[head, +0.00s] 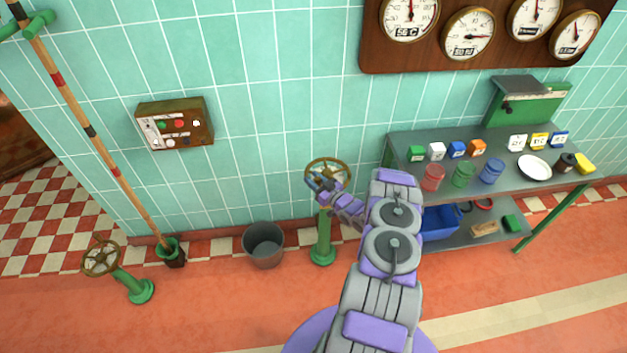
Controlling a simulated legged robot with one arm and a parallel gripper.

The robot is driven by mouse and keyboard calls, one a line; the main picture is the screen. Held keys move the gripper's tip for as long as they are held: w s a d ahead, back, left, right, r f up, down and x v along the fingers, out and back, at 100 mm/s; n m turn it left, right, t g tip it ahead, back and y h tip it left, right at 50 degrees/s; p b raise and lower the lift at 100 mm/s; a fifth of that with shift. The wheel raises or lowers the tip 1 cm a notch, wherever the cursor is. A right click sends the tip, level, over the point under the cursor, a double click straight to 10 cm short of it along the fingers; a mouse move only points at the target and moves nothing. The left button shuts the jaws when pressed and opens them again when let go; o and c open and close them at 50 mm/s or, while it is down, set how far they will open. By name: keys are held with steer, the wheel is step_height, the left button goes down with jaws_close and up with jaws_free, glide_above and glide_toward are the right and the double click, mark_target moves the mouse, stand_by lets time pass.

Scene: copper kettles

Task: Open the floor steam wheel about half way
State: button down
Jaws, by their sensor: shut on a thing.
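A brass-coloured handwheel (340,164) sits on top of a green floor post (323,240) near the tiled wall. My gripper (321,185) is at the front left of this wheel and is shut on its rim. The fingers are small in the head view and partly cover the rim. A second, similar spoked wheel (101,258) stands tilted on a shorter green floor stand (139,290) at the left, away from my gripper. No label shows which wheel is the steam one, and how far either is turned cannot be told.
A grey bucket (264,246) stands left of the post. A steel bench (400,147) with cups, small boxes and a plate is at the right. A control box (175,123) and a gauge board (440,58) hang on the wall. The red floor in front is mostly clear.

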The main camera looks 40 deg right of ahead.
steer(key=shift+d, duration=0.15)
steer(key=c, duration=0.9)
jaws_free()
steer(key=s+p, duration=0.1)
steer(key=s, duration=0.4)
steer(key=s+p, duration=0.1)
steer(key=s, duration=0.5)
steer(key=s+d+p, duration=0.1)
steer(key=s, duration=0.5)
steer(key=shift+s+f+p, duration=0.1)
steer(key=shift+s+p, duration=0.1)
steer(key=shift+p, duration=0.1)
